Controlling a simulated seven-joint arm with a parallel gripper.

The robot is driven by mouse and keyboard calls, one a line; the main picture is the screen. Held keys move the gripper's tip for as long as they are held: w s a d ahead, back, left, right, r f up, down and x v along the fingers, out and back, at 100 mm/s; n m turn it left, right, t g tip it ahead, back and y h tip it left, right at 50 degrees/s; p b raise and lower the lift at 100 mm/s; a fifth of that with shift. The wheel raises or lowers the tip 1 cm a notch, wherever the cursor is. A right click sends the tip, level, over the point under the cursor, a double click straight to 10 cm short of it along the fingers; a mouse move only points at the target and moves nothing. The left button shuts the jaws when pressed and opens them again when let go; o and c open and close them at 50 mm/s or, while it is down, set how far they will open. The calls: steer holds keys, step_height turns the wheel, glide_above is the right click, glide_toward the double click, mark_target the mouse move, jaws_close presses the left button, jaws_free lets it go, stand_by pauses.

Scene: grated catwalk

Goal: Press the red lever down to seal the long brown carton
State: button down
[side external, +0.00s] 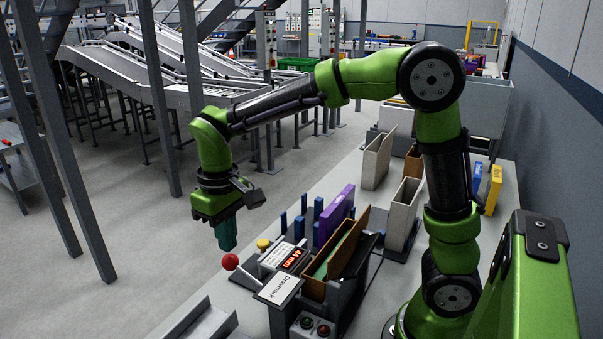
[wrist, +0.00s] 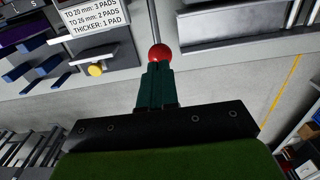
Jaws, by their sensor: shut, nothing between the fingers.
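The red lever knob (side external: 230,261) sits at the end of a thin rod on the left side of the sealing machine. It also shows in the wrist view (wrist: 159,53), just past my fingertips. My gripper (side external: 227,247) is shut and empty, pointing down, with its teal fingers right above the knob. I cannot tell whether they touch it. The long brown carton (side external: 315,289) stands open-topped in the machine, to the right of the lever, with something green inside.
A yellow button (side external: 263,244) stands behind the lever. A purple box (side external: 337,213), blue blocks and beige cartons (side external: 402,214) stand behind. Open floor lies to the left.

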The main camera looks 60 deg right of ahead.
mark_target(229, 255)
steer(key=shift+f, duration=0.1)
steer(key=shift+s+f, duration=0.1)
steer(key=shift+f, duration=3.65)
steer(key=shift+r, duration=0.15)
step_height(229, 255, up, 13)
stand_by(0.8)
steer(key=shift+w, duration=0.2)
